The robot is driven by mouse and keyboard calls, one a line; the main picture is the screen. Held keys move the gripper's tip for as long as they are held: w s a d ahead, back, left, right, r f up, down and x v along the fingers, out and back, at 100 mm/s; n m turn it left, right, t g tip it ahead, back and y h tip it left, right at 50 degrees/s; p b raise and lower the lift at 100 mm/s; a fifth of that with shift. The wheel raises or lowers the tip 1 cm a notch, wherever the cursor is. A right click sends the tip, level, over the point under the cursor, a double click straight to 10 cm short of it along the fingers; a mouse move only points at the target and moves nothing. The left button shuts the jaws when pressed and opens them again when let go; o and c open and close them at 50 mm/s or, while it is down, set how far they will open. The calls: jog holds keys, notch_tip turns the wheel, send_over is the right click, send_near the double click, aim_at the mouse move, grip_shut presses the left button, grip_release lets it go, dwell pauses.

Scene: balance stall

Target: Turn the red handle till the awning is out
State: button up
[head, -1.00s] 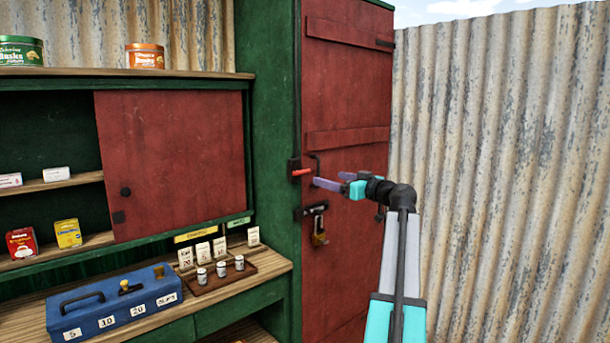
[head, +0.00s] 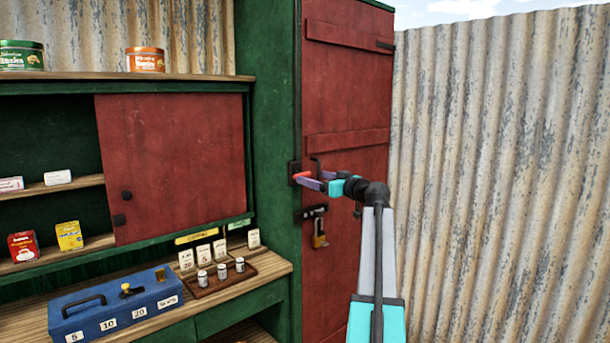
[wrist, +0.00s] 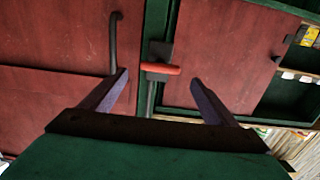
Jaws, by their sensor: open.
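The red handle (head: 301,175) sits on a dark mount at the left edge of the red door, on the green post. In the wrist view the red handle (wrist: 160,69) lies crosswise, ahead of and between the two fingers. My gripper (head: 308,180) is open, with its purple fingertips close to the handle. In the wrist view my gripper (wrist: 158,80) holds nothing. I cannot tell whether a finger touches the handle. No awning shows in either view.
A black door pull (wrist: 114,45) stands by the left finger. A brass padlock (head: 320,235) hangs on a bolt below. To the left are a red sliding panel (head: 170,165), a blue cash box (head: 115,308) and a tray with small weights (head: 250,275). Corrugated sheeting (head: 500,160) stands at right.

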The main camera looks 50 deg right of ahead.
aim_at(304, 175)
jog(key=shift+w+d+p, duration=0.15)
jog(key=shift+w+p, duration=0.1)
jog(key=shift+w, duration=1.2)
jog(key=shift+w+d+p, duration=0.1)
jog(key=shift+w+p, duration=0.15)
jog(key=shift+w, duration=1.2)
jog(key=c, duration=1.1)
